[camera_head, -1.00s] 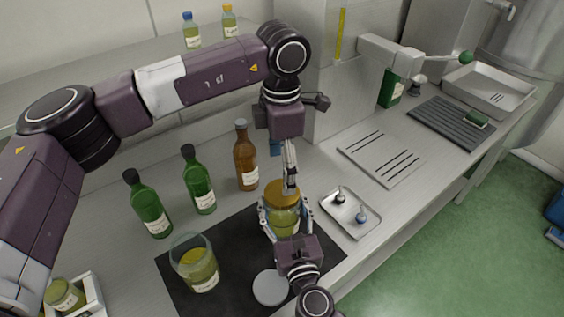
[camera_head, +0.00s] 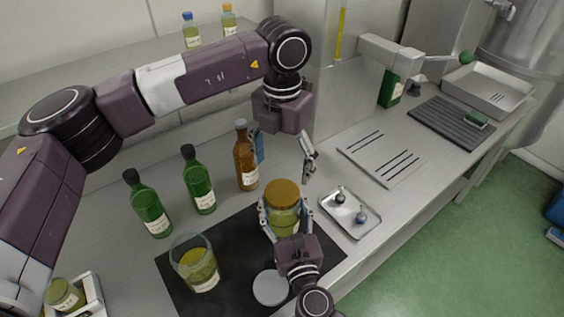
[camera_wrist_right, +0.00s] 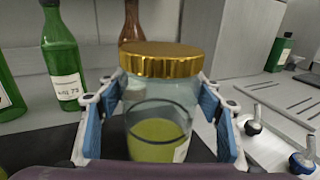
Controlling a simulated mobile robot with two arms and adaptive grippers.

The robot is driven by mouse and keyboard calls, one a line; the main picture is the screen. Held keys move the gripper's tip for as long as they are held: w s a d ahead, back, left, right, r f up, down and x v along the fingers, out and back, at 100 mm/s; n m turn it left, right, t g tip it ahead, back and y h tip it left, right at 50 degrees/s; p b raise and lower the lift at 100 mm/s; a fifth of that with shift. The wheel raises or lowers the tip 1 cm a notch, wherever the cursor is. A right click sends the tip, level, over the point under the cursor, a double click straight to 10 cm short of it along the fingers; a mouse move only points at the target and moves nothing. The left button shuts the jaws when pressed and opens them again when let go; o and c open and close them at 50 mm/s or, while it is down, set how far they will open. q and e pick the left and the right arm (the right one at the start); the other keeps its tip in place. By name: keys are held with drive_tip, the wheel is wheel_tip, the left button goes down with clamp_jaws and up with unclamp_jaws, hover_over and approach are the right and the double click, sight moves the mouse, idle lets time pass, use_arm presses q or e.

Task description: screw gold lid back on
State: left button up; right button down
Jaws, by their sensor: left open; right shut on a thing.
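A glass jar (camera_head: 284,222) with yellow-green contents stands upright on the black mat (camera_head: 232,245), and it also shows in the right wrist view (camera_wrist_right: 158,120). The gold lid (camera_head: 283,191) sits on the jar's mouth and looks level in the right wrist view (camera_wrist_right: 160,60). I cannot tell how tight it is. My right gripper (camera_head: 284,214) is shut on the jar's body from the front, with blue-padded fingers on both sides. My left gripper (camera_head: 283,155) is open and empty, above and behind the lid, not touching it.
An open glass jar (camera_head: 195,263) and a pale grey disc (camera_head: 270,288) are on the mat. Green bottles (camera_head: 198,181) and a brown bottle (camera_head: 245,158) stand behind. A small tray (camera_head: 350,214) with two small stoppered items lies right of the jar.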

sight(282, 191)
use_arm(q)
drive_tip(key=shift+f, duration=4)
drive_tip(key=shift+c, duration=0.6)
drive_tip(key=c, duration=1.1)
drive_tip(key=shift+o, duration=0.2)
drive_tip(key=m, duration=0.5)
drive_tip(key=o, duration=1.3)
drive_tip(key=shift+o, duration=0.2)
wheel_tip(282, 191, up, 12)
